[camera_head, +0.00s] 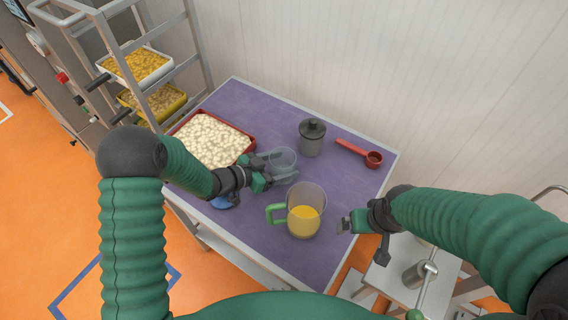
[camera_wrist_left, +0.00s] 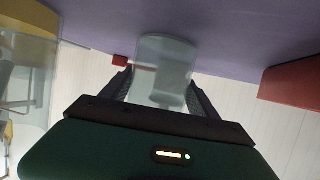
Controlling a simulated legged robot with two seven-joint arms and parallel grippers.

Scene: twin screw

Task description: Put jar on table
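A clear jar (camera_head: 283,163) is between the fingers of my left gripper (camera_head: 268,174), near the middle of the purple table (camera_head: 250,106). In the left wrist view the fingers (camera_wrist_left: 160,92) flank the clear jar (camera_wrist_left: 163,65) closely on both sides, and the gripper looks shut on it. I cannot tell whether the jar's base touches the table. My right gripper (camera_head: 362,234) looks open and empty at the table's right front edge, right of a measuring jug.
The measuring jug (camera_head: 304,211) has a green handle and yellow liquid. A red tray (camera_head: 250,143) of pale pieces is left. A rack (camera_head: 198,48) stands beyond.

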